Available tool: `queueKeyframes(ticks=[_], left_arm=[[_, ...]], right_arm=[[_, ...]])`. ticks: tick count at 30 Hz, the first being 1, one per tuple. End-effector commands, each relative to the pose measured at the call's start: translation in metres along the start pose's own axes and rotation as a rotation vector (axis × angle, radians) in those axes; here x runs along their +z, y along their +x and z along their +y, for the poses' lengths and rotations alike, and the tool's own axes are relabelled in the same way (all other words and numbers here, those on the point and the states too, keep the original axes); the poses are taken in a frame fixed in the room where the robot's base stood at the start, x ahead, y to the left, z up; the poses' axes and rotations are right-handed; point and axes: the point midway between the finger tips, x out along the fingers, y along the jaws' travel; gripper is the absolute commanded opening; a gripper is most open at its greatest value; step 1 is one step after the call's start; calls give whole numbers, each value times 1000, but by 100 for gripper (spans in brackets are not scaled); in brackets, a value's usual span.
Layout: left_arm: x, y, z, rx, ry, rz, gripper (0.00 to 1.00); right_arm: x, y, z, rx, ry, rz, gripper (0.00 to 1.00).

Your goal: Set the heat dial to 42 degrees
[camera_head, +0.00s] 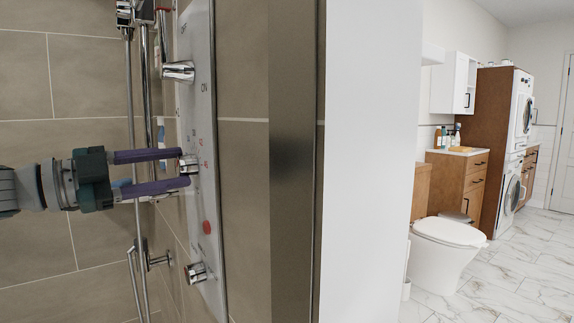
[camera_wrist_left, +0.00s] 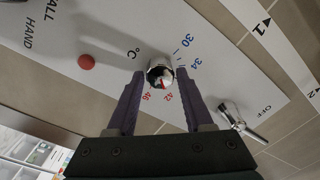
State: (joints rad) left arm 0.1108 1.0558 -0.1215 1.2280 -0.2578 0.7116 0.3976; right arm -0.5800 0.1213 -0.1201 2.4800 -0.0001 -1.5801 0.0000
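The heat dial (camera_head: 188,164) is a small chrome knob on the light shower panel (camera_head: 199,110). In the left wrist view the dial (camera_wrist_left: 160,72) has a red and white mark on its face. Around it are blue 30 and 34, and red 42 and 46; the right finger may hide other numbers. I cannot read the exact setting. My left gripper (camera_head: 184,167) has its two purple fingers on either side of the dial, spread wider than it. In the left wrist view the left gripper (camera_wrist_left: 160,71) straddles the dial; firm contact is not visible. My right gripper is not in view.
A chrome lever (camera_head: 179,71) sits above the dial, and another chrome knob (camera_head: 198,272) below it. A red button (camera_head: 206,227) lies between. A shower rail (camera_head: 133,130) runs close by my left arm. A toilet (camera_head: 445,250) stands at right.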

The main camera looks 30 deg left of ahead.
Motion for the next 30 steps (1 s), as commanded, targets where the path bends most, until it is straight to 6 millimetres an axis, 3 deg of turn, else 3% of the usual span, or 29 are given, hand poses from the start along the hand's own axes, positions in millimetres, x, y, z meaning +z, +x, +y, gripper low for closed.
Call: queueKeyframes(ticks=[6, 17, 30], left_arm=[[0, 0, 0, 0, 0, 0, 75], [1, -6, 1, 2, -2, -3, 75], [0, -67, 0, 3, -3, -3, 75]], right_arm=[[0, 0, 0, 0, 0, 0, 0], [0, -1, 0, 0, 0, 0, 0], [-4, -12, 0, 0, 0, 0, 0]])
